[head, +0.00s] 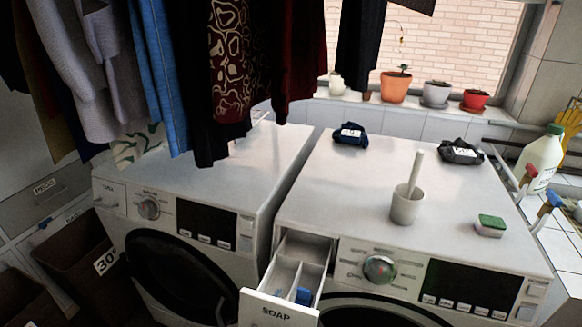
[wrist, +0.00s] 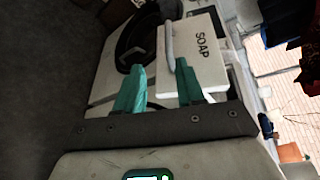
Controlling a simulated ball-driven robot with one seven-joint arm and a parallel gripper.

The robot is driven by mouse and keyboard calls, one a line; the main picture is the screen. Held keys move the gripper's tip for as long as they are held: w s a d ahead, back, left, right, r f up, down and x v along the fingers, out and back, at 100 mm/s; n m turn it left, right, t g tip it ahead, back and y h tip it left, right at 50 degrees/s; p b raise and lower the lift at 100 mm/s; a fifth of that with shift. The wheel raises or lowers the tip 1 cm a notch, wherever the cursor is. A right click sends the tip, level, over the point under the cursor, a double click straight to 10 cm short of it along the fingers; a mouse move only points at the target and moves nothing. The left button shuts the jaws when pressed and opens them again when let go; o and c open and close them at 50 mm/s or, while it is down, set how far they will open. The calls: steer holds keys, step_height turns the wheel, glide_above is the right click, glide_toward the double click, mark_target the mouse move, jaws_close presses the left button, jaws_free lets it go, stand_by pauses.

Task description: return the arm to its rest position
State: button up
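My gripper (wrist: 159,66) shows only in the wrist view, with its two teal fingers apart and nothing visible held between them. Ahead of the fingers is the white drawer front marked SOAP (wrist: 203,52), with a pale handle (wrist: 168,45) along its edge. The right finger overlaps the drawer front in the picture; I cannot tell whether they touch. In the head view the soap drawer (head: 278,312) stands pulled out of the right washing machine (head: 340,205), with a blue piece in one compartment. My arm and gripper do not show in the head view.
A cup with a stick (head: 405,208), a sponge (head: 491,226) and two dark bundles (head: 349,134) sit on the right machine. The left machine (head: 215,185) stands beside it under hanging clothes (head: 230,60). Brown baskets (head: 75,250) are at left.

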steer(key=s+d+f+n+g+h, duration=0.3)
steer(key=s+d+n+h, duration=0.3)
steer(key=s+d, duration=0.3)
steer(key=s+d+f+n+g+h, duration=0.3)
steer(key=s+d+n+g+h, duration=0.2)
steer(key=s+d, duration=0.4)
steer(key=d+n+h, duration=0.1)
steer(key=d, duration=0.3)
steer(key=shift+d+f, duration=0.15)
steer(key=shift+f, duration=0.05)
